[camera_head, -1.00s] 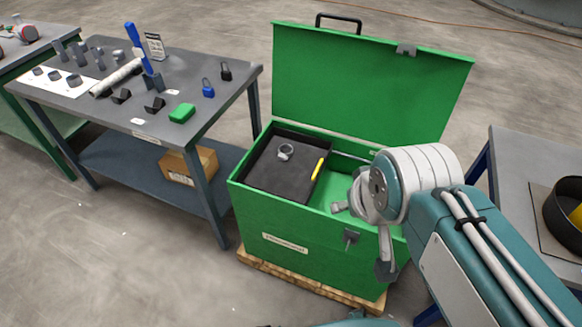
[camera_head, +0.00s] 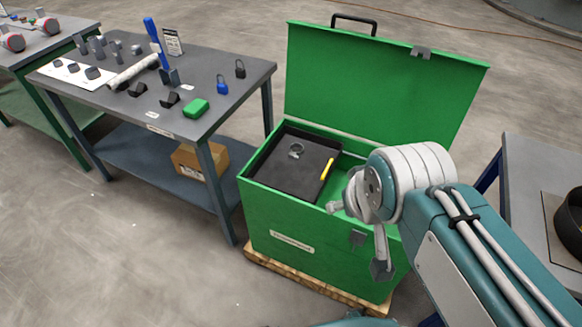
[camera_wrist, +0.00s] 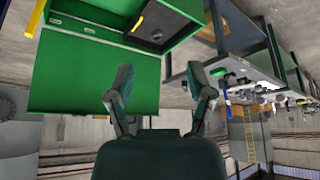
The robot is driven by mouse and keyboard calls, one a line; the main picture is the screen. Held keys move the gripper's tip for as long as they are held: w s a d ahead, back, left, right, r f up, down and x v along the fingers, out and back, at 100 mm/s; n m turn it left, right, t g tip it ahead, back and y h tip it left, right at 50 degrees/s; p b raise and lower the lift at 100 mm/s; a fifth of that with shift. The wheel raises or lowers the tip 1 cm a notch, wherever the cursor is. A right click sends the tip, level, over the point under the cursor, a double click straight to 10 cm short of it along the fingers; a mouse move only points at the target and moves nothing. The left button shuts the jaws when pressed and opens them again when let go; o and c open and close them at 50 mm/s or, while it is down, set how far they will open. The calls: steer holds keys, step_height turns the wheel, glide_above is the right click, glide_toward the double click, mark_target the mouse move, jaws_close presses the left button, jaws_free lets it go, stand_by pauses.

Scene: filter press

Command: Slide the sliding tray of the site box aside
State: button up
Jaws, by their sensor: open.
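The green site box (camera_head: 290,240) stands with its lid (camera_head: 375,85) raised. In the wrist view the scene is upside down and the tray (camera_wrist: 172,15) is at the top. My gripper (camera_head: 358,238) is open and empty at the box's front right, right of the tray and apart from it. In the wrist view its fingers (camera_wrist: 160,72) are spread. My arm hides the box's right end.
A grey workbench (camera_head: 215,75) with padlocks, a green case (camera_head: 196,108) and other small items stands left of the box. A carton (camera_head: 195,160) is on its lower shelf. Another table (camera_head: 530,180) is close on the right. The floor at front left is clear.

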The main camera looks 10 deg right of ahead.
steer(key=shift+w+r, duration=0.1)
steer(key=shift+w, duration=0.1)
steer(key=c, duration=0.9)
steer(key=w+n, duration=0.1)
steer(key=w, duration=0.3)
steer(key=w+n+g, duration=0.1)
steer(key=w, duration=0.3)
steer(key=w+n+g, duration=0.1)
steer(key=w, duration=0.3)
steer(key=shift+h, duration=0.3)
jaws_close()
steer(key=w+f+n+g, duration=0.25)
steer(key=w+f, duration=0.35)
steer(key=w, duration=0.5)
steer(key=n+g+h, duration=0.2)
steer(key=n+g, duration=0.1)
steer(key=n, duration=0.2)
glide_above(311, 193)
steer(key=s+a, duration=0.2)
steer(key=a, duration=0.3)
steer(key=f, duration=3.5)
steer(key=shift+d+f, duration=0.2)
steer(key=shift+f, duration=0.2)
steer(key=shift+s+d+r, duration=0.2)
steer(key=shift+s+d, duration=0.5)
steer(key=shift+d, duration=0.35)
steer(key=shift+s+d, duration=0.4)
steer(key=shift+d, duration=0.15)
